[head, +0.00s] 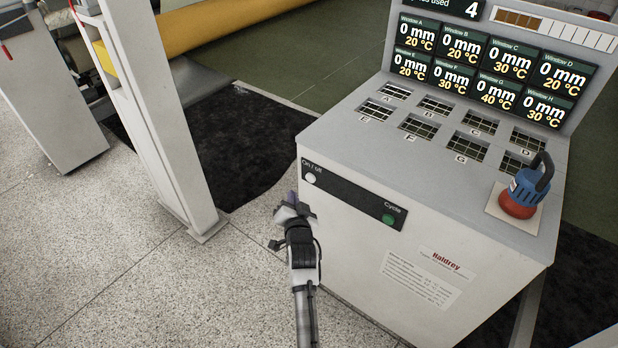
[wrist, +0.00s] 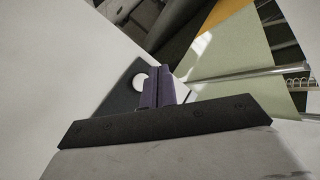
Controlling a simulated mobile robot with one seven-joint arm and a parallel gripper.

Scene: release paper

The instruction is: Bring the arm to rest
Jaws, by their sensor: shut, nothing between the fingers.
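My gripper (head: 292,203) is in the lower middle of the head view, in front of the left front corner of a grey machine cabinet (head: 400,265). In the wrist view my gripper (wrist: 158,72) shows its two dark purple fingers together, with nothing between them. The fingertips are near the black strip (head: 350,195) with the white On / off button (head: 310,178). That button also shows in the wrist view (wrist: 139,82), just left of the fingers. I cannot tell whether the fingers touch the panel.
A green Cycle button (head: 388,219) is on the strip's right. A blue and red device (head: 525,190) stands on the cabinet top at right. Display screens (head: 490,65) rise behind. A white post (head: 160,110) stands left. Speckled floor (head: 110,270) is open at lower left.

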